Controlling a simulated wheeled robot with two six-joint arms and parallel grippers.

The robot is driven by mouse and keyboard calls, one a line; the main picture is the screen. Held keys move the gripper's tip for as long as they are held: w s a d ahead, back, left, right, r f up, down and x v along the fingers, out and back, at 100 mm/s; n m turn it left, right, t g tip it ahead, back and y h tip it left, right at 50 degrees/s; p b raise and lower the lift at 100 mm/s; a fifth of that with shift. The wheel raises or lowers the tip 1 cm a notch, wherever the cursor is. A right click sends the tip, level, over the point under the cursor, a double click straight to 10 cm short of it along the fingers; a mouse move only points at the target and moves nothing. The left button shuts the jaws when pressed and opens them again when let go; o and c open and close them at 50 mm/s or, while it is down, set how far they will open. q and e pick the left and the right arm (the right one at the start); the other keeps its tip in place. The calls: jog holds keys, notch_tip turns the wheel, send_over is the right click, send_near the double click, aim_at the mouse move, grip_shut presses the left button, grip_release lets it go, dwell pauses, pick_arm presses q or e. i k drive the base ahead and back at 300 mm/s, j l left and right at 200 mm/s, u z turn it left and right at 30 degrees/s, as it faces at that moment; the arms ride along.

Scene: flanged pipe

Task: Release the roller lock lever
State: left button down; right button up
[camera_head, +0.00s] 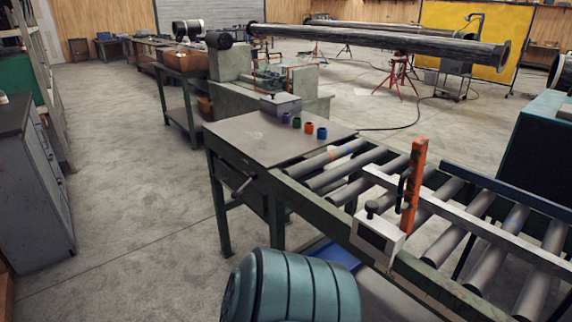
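The roller conveyor (405,268) runs along the right side, with several grey rollers in a dark green frame. A dark lever (243,186) sticks out from the side of the metal table at the conveyor's left end. A white box (378,238) with a black knob (372,207) sits on the conveyor's near rail, beside an orange upright (414,185) with a black handle (401,189). I cannot tell for certain which of these is the roller lock lever, or its lock state. Neither of my grippers is in view.
Several small coloured cups (309,128) and a grey box (280,104) stand on the metal tabletop (243,132). A long flanged pipe (390,42) spans behind. A grey cabinet (36,190) stands at left. The floor between cabinet and table is clear.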

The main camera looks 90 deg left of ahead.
aim_at(253, 176)
jog(key=u, duration=3.1)
